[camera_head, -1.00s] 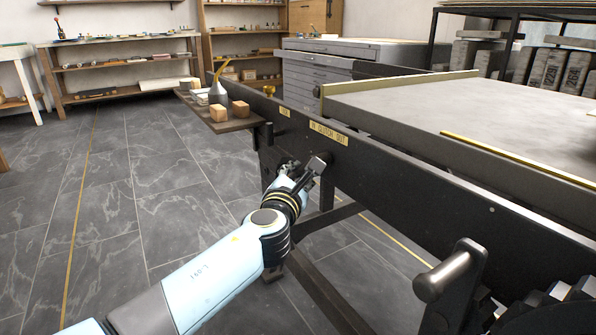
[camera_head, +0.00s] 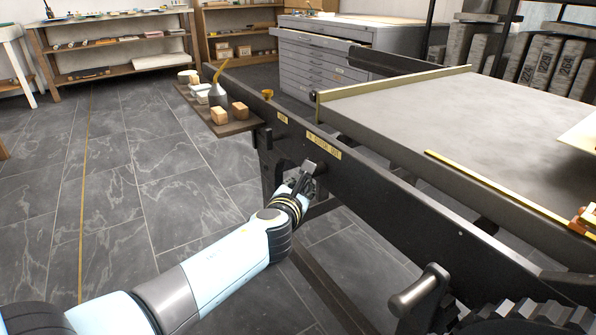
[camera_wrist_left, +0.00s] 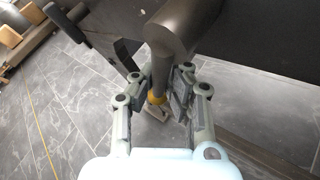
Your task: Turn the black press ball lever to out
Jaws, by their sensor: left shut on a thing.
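The black ball lever (camera_wrist_left: 160,68) hangs from a thick round hub (camera_wrist_left: 185,25) on the press side in the left wrist view. In the head view the hub (camera_head: 314,168) sits below a brass plate (camera_head: 323,145) that seems to read "IN CLUTCH OUT". My left gripper (camera_wrist_left: 161,88) is shut on the lever, one finger on each side; it also shows in the head view (camera_head: 301,184). The lever's lower end is mostly hidden by the gripper. My right gripper is out of view.
The black press side rail (camera_head: 400,205) runs close beside my left arm. A crank handle (camera_head: 420,290) and gear teeth stand at the lower right. A small shelf (camera_head: 236,127) with blocks and an oil can (camera_head: 217,92) juts out left. The tiled floor (camera_head: 120,180) is open.

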